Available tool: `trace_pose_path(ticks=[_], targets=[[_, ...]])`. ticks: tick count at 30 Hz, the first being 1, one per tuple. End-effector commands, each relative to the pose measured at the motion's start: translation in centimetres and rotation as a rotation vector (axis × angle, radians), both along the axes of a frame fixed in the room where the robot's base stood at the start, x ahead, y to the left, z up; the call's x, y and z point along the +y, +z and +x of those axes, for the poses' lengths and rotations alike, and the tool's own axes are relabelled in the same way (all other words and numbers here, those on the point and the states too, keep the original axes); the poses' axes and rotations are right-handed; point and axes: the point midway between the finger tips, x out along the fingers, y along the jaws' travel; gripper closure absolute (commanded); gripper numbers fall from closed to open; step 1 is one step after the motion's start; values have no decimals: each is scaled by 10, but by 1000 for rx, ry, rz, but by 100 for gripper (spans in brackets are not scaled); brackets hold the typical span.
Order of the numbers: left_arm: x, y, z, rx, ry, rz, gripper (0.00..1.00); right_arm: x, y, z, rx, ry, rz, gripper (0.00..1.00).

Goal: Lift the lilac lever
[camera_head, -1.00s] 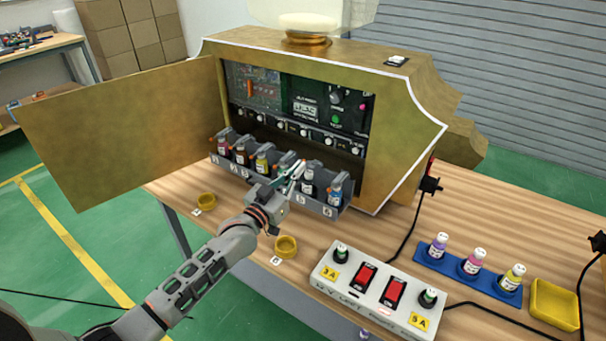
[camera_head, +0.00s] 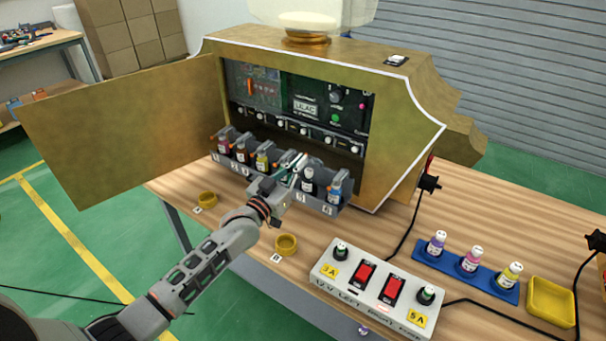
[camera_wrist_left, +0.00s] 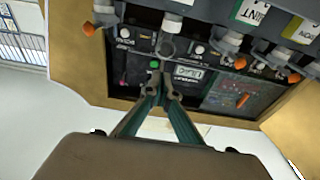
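The gold vending machine (camera_head: 405,115) has its panel open, and a small display (camera_head: 305,107) appears to read LILAC. A row of bottles stands in a grey rack (camera_head: 318,205) below, with grey levers above them. My left gripper (camera_head: 297,168) is at the middle of this row and hides part of it. In the left wrist view, the left fingertips (camera_wrist_left: 165,84) are close together, just below a grey lever (camera_wrist_left: 169,40) with a rounded end. I cannot tell whether they touch it. My right gripper is not in view.
The open door panel (camera_head: 125,135) stands left of the arm. Yellow cups (camera_head: 286,245) sit on the wooden table near the arm. A white switch box (camera_head: 378,290), a blue holder with three bottles (camera_head: 425,259) and a yellow tray (camera_head: 551,302) are to the right.

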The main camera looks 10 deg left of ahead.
Motion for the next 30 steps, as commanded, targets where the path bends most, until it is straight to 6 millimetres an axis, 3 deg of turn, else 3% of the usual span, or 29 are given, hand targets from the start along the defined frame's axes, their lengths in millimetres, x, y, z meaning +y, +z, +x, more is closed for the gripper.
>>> trace_pose_path(ticks=[14, 30], targets=[[-3, 12, 10, 0, 0, -1, 100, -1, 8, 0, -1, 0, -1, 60], [-3, 11, 9, 0, 0, 0, 100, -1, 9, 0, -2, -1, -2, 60]])
